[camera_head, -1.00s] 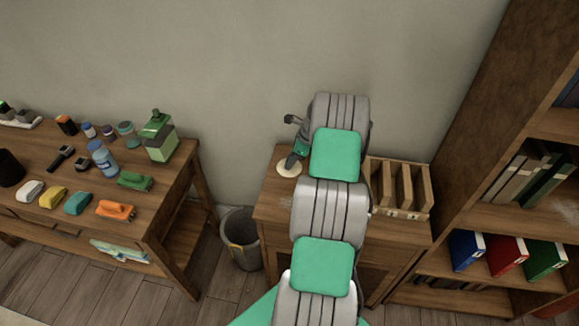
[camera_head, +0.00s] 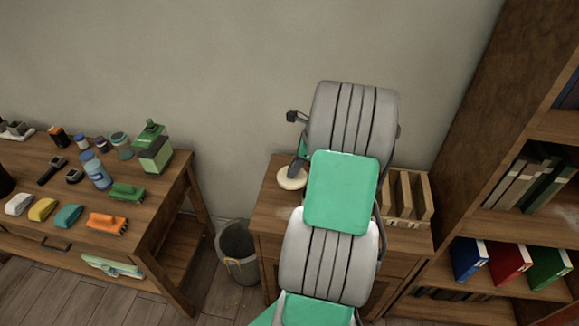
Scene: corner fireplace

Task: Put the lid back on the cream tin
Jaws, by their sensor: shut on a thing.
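A round cream piece (camera_head: 291,178) shows at the left end of the wooden cabinet top, directly below my gripper (camera_head: 296,168). My gripper points down and is shut on the lid, a small part at the top of the cream round. I cannot tell lid from tin at this size, nor whether the lid touches the tin. My own arm comes up from the bottom of the view and hides much of the cabinet top and part of the gripper.
A wooden upright file holder (camera_head: 406,198) stands on the cabinet (camera_head: 268,222) right of my arm. A bin (camera_head: 238,250) stands left of the cabinet. A table (camera_head: 150,215) with bottles and brushes is further left. A bookcase (camera_head: 470,130) rises at right.

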